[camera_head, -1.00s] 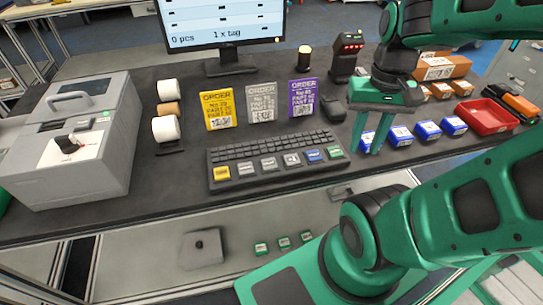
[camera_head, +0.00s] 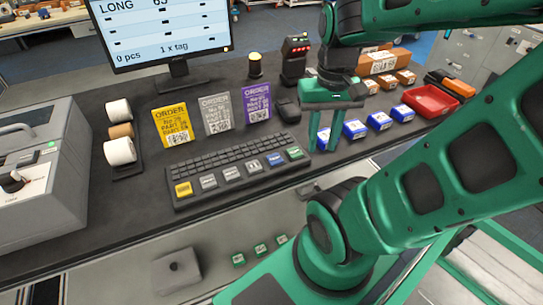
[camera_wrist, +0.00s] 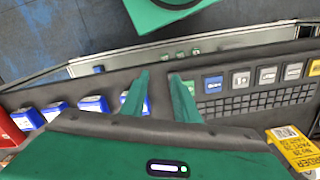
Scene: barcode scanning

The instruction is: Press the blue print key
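The blue print key (camera_head: 275,160) is in the front row of large keys on the black keyboard (camera_head: 190,199), second from the right end, left of a green key (camera_head: 295,153). My gripper (camera_head: 322,150) is above the table just right of the keyboard, its fingers pointing down. The two fingers are apart with nothing seen between them. In the wrist view, the blue key (camera_wrist: 213,84) lies right of my gripper (camera_wrist: 160,77), beyond the green key, and is uncovered. I see no contact with any key.
Several blue-and-white boxes (camera_head: 355,129) stand in a row right of my gripper, with a red tray (camera_head: 431,101) beyond. Yellow, grey and purple order cards (camera_head: 257,103) stand behind the keyboard, near a dark mouse-like device (camera_head: 289,110). A monitor (camera_head: 165,35) stands at the back.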

